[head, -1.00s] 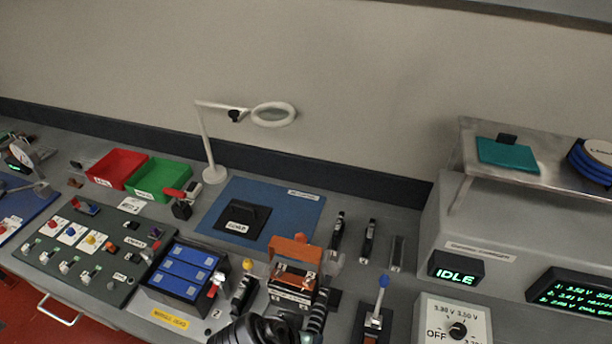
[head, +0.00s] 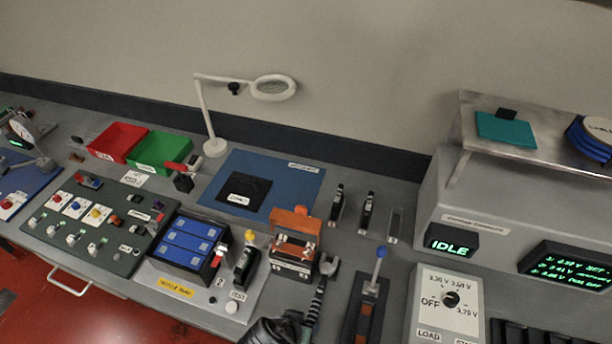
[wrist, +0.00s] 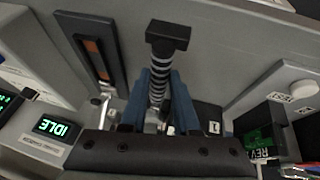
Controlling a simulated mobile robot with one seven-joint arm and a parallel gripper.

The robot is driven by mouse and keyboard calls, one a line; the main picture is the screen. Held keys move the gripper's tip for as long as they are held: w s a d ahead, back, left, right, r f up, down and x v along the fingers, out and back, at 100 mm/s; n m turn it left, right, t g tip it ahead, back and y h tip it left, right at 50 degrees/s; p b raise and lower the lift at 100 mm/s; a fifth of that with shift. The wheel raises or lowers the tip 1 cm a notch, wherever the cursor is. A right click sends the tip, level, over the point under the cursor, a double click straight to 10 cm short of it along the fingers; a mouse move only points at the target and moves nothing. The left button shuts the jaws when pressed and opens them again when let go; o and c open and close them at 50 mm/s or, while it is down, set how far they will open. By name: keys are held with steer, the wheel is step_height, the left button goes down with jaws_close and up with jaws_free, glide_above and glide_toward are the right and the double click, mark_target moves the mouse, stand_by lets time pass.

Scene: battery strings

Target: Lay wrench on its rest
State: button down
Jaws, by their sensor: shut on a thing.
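The wrench (head: 319,294) has a black handle with pale stripes and a grey forked head in the head view. My gripper (head: 307,326) is at the bottom edge there, dark and partly cut off, with the wrench rising from it. In the wrist view, the blue fingers of my gripper (wrist: 162,100) are shut on the striped handle of the wrench (wrist: 157,78). A black block at the handle's end points away from the fingers. A dark frame with brown inlays (head: 364,312) stands to the right of the wrench. I cannot tell which fixture is the rest.
An open orange-lidded box (head: 294,240) stands left of the wrench's head. A blue-knobbed lever (head: 380,256) rises at the dark frame. Black tools (head: 337,208) stand behind. The grey console with the IDLE display (head: 452,241) bounds the right; a blue battery module (head: 188,245) lies left.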

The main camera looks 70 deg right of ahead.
steer(key=c, duration=1.1)
jaws_free()
steer(key=shift+f, duration=0.1)
steer(key=o, duration=0.4)
steer(key=shift+o, duration=0.2)
steer(key=shift+r, duration=0.2)
steer(key=b+v, duration=0.1)
steer(key=v, duration=1.1)
